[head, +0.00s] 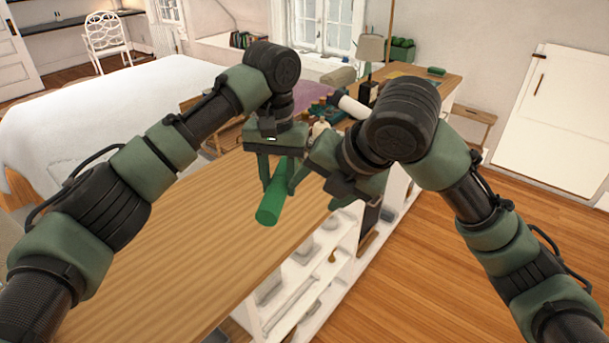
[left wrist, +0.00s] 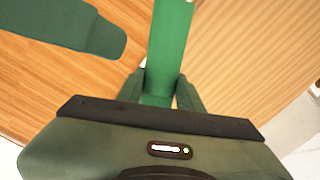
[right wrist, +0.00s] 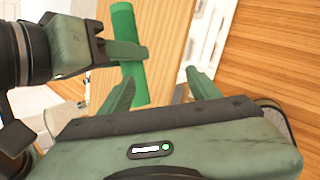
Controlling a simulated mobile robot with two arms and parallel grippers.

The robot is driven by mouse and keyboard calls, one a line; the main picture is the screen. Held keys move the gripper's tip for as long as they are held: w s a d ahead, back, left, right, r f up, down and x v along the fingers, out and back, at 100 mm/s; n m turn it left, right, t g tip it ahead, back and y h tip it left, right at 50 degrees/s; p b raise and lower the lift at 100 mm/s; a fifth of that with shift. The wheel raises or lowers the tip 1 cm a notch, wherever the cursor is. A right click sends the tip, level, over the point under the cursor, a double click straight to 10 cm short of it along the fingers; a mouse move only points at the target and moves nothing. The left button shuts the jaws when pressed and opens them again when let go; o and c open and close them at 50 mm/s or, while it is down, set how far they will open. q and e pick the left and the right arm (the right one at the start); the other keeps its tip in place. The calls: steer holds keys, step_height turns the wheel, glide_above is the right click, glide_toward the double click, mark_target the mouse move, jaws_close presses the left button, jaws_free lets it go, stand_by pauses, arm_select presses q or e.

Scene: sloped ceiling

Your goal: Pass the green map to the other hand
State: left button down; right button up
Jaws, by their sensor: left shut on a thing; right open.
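The green map (head: 271,201) is a rolled green tube held above the wooden tabletop. My left gripper (head: 277,180) is shut on it; in the left wrist view the map (left wrist: 169,45) runs up from between the fingers (left wrist: 160,88). My right gripper (head: 318,190) is close beside the map on its right. I cannot tell whether the right fingers touch the map.
The wooden tabletop (head: 170,235) below is bare at the front. White shelves (head: 300,270) with small items are under its right edge. Jars and a lamp (head: 369,50) stand farther back. A white bed (head: 100,95) is at the left; open wooden floor (head: 450,290) lies at the right.

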mark_target(279, 195)
step_height(279, 195, up, 4)
steer(key=s+a+y, duration=0.1)
steer(key=s+a, duration=0.1)
steer(key=a, duration=0.1)
steer(key=shift+t, duration=0.3)
steer(key=x, duration=1.1)
steer(key=shift+w+f, duration=0.1)
steer(key=shift+f, duration=0.1)
jaws_close()
arm_select(q)
steer(key=c, duration=0.9)
jaws_free()
steer(key=shift+o, duration=0.2)
